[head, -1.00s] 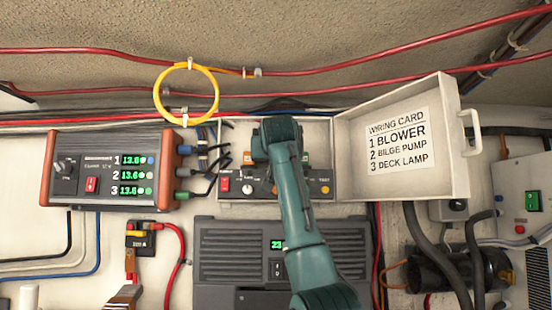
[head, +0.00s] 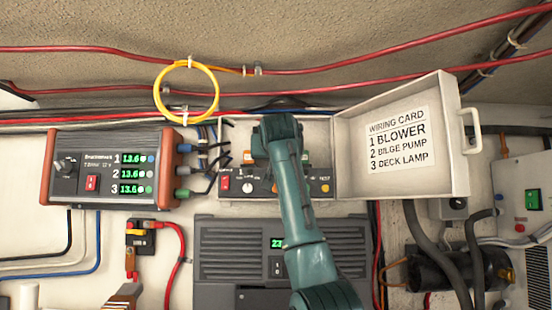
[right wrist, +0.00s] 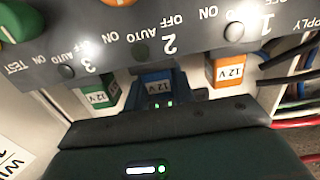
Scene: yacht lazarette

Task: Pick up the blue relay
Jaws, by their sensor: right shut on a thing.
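The blue relay (right wrist: 158,87), with a 12 V label, shows in the right wrist view between an orange relay (right wrist: 224,71) and a green relay (right wrist: 98,92). It sits below switch position 2 on the dark panel. My right gripper (right wrist: 157,99) is shut on the blue relay, its dark fingers on either side of it. In the head view my right arm covers the middle of the open box (head: 337,150), and the blue relay is hidden behind it. My left gripper is not in view.
The box lid with the wiring card (head: 398,137) is open to the right. A three-channel meter (head: 110,168) stands at the left, with dark cables (head: 208,165) running to the box. A grey unit (head: 225,250) is below. A yellow cable loop (head: 160,92) hangs above.

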